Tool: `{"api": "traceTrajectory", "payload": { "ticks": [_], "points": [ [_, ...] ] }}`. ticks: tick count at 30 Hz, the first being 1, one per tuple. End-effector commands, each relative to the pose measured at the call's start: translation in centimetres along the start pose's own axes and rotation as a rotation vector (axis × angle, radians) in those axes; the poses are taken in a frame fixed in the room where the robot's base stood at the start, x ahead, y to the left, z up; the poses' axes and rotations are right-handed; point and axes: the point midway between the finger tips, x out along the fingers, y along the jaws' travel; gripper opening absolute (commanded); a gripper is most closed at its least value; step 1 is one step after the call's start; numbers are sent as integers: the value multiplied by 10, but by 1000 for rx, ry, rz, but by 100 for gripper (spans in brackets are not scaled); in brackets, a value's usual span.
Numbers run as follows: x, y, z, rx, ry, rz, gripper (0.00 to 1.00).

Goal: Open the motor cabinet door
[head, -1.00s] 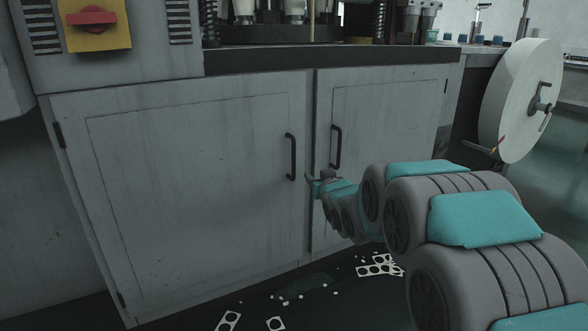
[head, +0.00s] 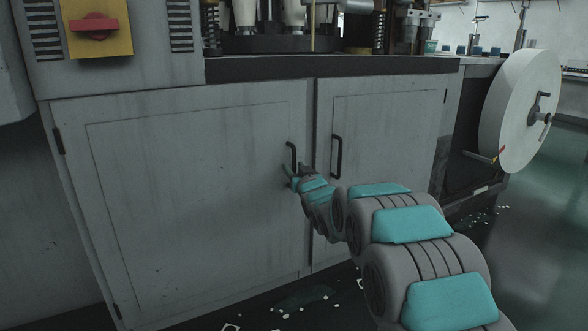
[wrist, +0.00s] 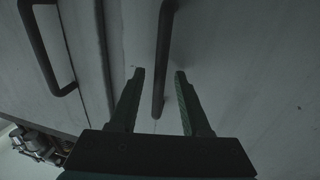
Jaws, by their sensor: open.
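The grey cabinet has a left door (head: 190,200) and a right door (head: 385,150), both shut. Each has a dark vertical bar handle near the middle seam. My gripper (head: 291,172) is at the lower part of the left door's handle (head: 292,154). In the wrist view, that door's handle (wrist: 163,60) runs down between the two open fingers of my gripper (wrist: 159,74), and I see a gap on each side of it. The right door's handle (wrist: 48,50) is at the upper left there, outside the fingers.
A yellow panel with a red rotary switch (head: 95,26) is above the left door. A large white reel (head: 519,112) is at the right side of the machine. Small white scraps (head: 300,308) lie on the dark floor before the cabinet.

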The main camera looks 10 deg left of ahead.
Motion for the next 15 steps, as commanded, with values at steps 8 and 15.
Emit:
{"api": "traceTrajectory", "payload": {
  "ticks": [8,15],
  "points": [
    [10,0,0,0,-1,1,47],
    [10,0,0,0,-2,1,36]
  ]
}}
